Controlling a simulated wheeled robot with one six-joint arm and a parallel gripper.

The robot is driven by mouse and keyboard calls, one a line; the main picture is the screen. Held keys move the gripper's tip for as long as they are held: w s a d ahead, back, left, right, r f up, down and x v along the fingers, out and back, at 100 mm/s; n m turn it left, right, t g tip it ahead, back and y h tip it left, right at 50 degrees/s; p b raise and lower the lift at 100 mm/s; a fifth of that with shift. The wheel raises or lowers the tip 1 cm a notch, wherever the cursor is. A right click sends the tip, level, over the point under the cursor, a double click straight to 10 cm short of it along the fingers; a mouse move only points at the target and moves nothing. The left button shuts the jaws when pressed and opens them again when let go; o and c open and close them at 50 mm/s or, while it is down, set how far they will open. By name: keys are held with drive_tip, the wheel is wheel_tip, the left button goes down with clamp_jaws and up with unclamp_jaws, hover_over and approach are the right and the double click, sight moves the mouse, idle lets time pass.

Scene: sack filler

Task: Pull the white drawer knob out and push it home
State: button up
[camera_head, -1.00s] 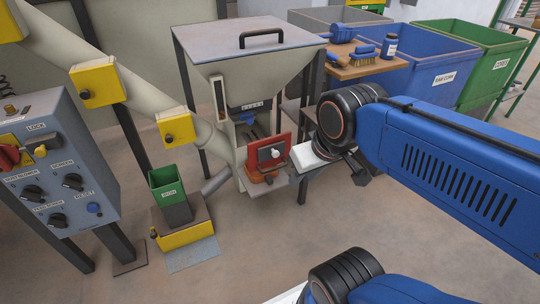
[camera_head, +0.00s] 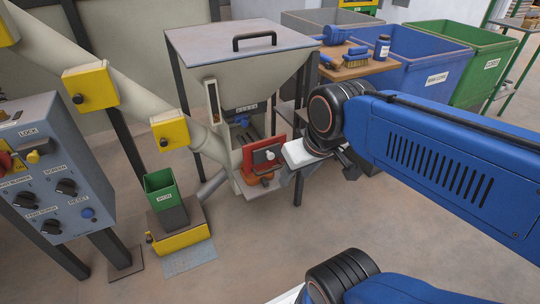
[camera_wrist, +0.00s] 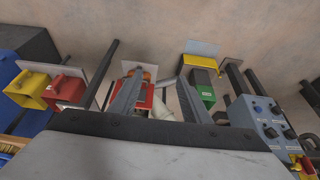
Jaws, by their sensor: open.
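The white knob (camera_head: 270,156) is on a dark plate at the front of a red-framed drawer unit (camera_head: 249,161), low under the grey hopper (camera_head: 240,62) in the head view. The drawer looks in, though the small view leaves this unsure. My gripper (camera_wrist: 161,76) is open and empty, its two grey fingers spread in the wrist view. The red unit also shows in the wrist view (camera_wrist: 146,96), partly behind the left finger; the knob is not clear there. In the head view my gripper is just right of the drawer unit, apart from the knob.
A grey control panel (camera_head: 62,150) stands at the left. A green box (camera_head: 164,190) sits on a yellow base beside the hopper. Blue (camera_head: 430,70) and green (camera_head: 470,50) bins and a wooden table (camera_head: 350,68) are behind my arm. The floor in front is clear.

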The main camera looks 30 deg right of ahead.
drive_tip(key=w+d+y, duration=0.1)
drive_tip(key=w+d, duration=0.3)
drive_tip(key=w, duration=0.8)
drive_tip(key=y, duration=0.1)
approach(272, 154)
drive_tip(key=shift+m, duration=0.3)
drive_tip(key=x, duration=0.9)
drive_tip(key=shift+w+f, duration=0.1)
drive_tip(key=shift+f, duration=0.1)
clamp_jaws()
